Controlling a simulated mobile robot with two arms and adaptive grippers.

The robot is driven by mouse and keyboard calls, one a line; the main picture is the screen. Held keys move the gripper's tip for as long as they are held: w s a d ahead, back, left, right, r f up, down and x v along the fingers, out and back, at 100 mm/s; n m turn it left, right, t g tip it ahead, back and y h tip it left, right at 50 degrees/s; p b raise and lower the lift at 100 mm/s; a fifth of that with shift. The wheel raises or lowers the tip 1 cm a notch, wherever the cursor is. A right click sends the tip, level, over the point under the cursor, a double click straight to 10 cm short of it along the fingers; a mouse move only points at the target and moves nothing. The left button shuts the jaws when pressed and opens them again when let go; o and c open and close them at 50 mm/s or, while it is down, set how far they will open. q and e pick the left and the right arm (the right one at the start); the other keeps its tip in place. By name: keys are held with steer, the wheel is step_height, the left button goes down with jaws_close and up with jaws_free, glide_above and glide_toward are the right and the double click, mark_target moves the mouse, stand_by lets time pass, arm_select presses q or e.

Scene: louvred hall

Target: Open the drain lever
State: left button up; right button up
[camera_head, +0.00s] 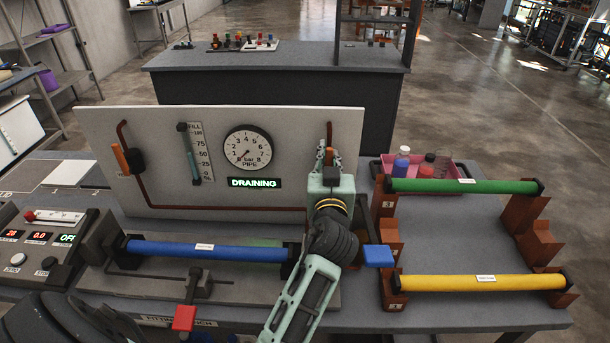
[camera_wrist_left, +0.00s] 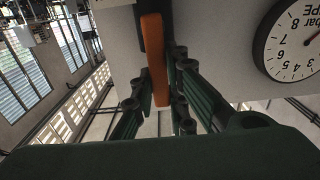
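An orange lever handle (camera_head: 329,156) stands about upright at the right side of the white panel (camera_head: 290,125), below a red-brown pipe. I cannot read a label on it. My left gripper (camera_head: 330,166) is at this lever, with its fingers on either side of it. In the left wrist view, the orange handle (camera_wrist_left: 156,60) runs between the fingers (camera_wrist_left: 160,92). The fingers look spread, with narrow gaps beside the handle; contact is unclear. The green sign (camera_head: 254,183) reads DRAINING, beneath a round pressure gauge (camera_head: 248,147). My right gripper is not in view.
Another orange lever (camera_head: 121,159) sits at the panel's left. A blue tube (camera_head: 205,250) lies clamped in front. Green (camera_head: 465,186) and yellow (camera_head: 483,282) tubes rest on brown holders at right. A pink tray (camera_head: 459,174) holds bottles. A blue handle (camera_head: 378,256) is close beside my left arm.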

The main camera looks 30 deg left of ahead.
arm_select(q)
steer(key=o, duration=0.5)
